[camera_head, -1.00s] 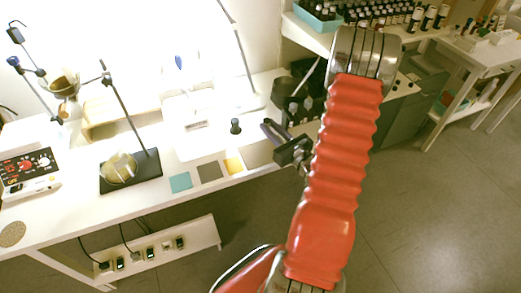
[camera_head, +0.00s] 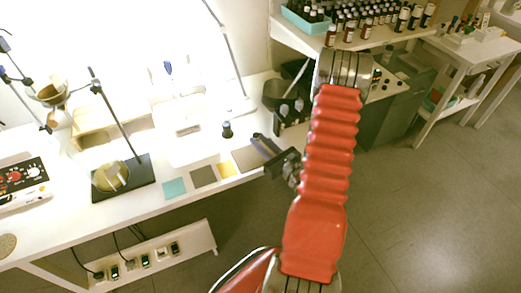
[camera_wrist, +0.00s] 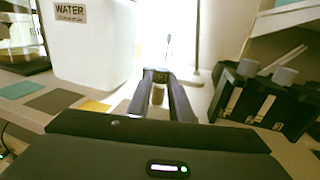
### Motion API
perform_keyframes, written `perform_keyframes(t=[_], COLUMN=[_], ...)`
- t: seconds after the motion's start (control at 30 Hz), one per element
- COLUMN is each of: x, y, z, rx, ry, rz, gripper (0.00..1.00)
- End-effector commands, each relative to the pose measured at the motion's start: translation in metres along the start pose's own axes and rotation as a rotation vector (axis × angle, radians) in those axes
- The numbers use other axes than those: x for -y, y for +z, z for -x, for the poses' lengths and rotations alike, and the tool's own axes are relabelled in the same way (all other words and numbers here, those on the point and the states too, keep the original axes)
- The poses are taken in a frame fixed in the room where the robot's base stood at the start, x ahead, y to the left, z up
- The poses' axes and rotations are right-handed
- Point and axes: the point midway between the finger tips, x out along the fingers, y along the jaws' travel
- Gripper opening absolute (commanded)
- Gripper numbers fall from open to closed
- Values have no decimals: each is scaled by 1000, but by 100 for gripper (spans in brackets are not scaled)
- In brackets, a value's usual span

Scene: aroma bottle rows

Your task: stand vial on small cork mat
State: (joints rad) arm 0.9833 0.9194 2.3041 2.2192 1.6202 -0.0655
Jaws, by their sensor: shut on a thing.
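My gripper (camera_head: 262,142) is over the front edge of the white bench, right of a row of flat coloured squares. In the wrist view my gripper (camera_wrist: 160,78) is shut on a small brownish vial (camera_wrist: 158,95), seen between the two dark fingers. The vial cannot be made out in the head view. A round, speckled tan mat (camera_head: 6,245), cork-like, lies at the bench's far left, cut by the picture edge. It is well away from my gripper.
Teal (camera_head: 174,188), grey (camera_head: 203,176), yellow (camera_head: 228,169) and beige squares line the bench front. A small dark bottle (camera_head: 228,129) stands behind them. A stand (camera_head: 123,177) and hotplate (camera_head: 22,182) are left. Black holders (camera_wrist: 262,100) are right of my gripper in the wrist view.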

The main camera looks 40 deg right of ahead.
Motion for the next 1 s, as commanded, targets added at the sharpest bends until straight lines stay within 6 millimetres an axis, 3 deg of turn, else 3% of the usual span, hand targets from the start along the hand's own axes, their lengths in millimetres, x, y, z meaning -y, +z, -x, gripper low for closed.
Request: perform_keyframes(t=[0.27, 0.7, 1.0], x=[0, -1, -1], y=[-1, -39, -42], z=[0, 0, -1], rx=[0, -1, 0], ry=[1, 2, 2], rz=[0, -1, 0], gripper=[0, 0, 0])
